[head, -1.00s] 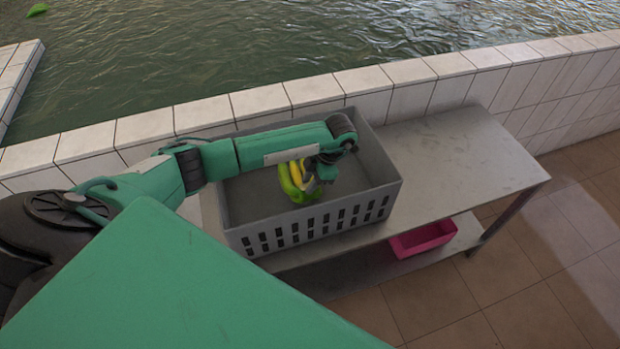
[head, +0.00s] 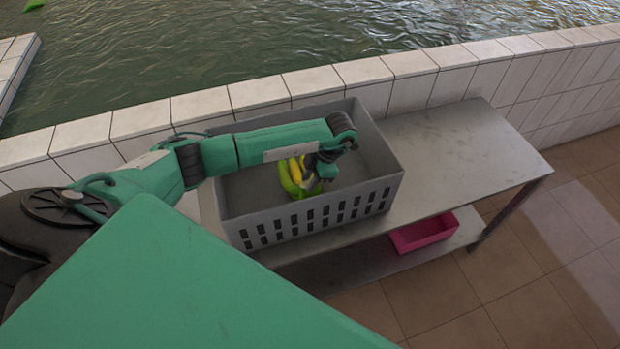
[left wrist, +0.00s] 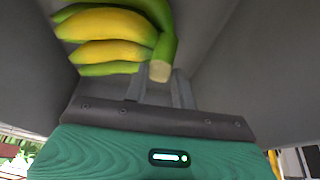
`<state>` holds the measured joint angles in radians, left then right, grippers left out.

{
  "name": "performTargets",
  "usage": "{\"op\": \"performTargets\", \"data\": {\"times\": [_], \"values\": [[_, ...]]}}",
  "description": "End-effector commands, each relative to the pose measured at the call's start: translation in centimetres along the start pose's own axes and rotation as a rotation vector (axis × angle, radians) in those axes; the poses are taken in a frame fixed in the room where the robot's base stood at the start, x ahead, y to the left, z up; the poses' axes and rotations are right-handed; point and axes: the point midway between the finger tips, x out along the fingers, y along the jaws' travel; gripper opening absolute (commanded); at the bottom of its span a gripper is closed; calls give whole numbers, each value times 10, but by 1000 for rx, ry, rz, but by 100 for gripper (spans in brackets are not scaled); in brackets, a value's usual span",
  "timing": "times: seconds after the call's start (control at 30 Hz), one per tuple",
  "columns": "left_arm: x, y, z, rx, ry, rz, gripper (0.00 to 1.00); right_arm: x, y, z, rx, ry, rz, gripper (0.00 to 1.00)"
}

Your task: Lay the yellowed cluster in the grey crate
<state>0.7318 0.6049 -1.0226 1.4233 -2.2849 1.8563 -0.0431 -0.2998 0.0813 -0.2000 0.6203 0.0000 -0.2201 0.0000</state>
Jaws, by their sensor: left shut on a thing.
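The yellowed cluster (head: 290,179), yellow and green bananas, is inside the grey crate (head: 322,213) on the metal table. My left gripper (head: 317,178) reaches down into the crate and is shut on the cluster's stem. In the left wrist view the cut stem end (left wrist: 160,71) shows between the two fingers of the left gripper (left wrist: 160,88), with the yellow and green fruit (left wrist: 105,27) spread to the left. Whether the fruit touches the crate floor cannot be told. My right gripper is not in view.
The metal table (head: 450,150) is bare to the right of the crate. A pink bin (head: 422,232) sits on its lower shelf. A tiled wall (head: 300,83) runs behind, with water beyond it.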

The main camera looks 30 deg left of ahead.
Motion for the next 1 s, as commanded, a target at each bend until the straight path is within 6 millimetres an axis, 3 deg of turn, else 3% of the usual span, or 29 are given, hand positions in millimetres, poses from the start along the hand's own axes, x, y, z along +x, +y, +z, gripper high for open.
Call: {"op": "performTargets", "data": {"times": [1.0], "values": [[21,0,6,-3,5,1,0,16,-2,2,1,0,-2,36]]}}
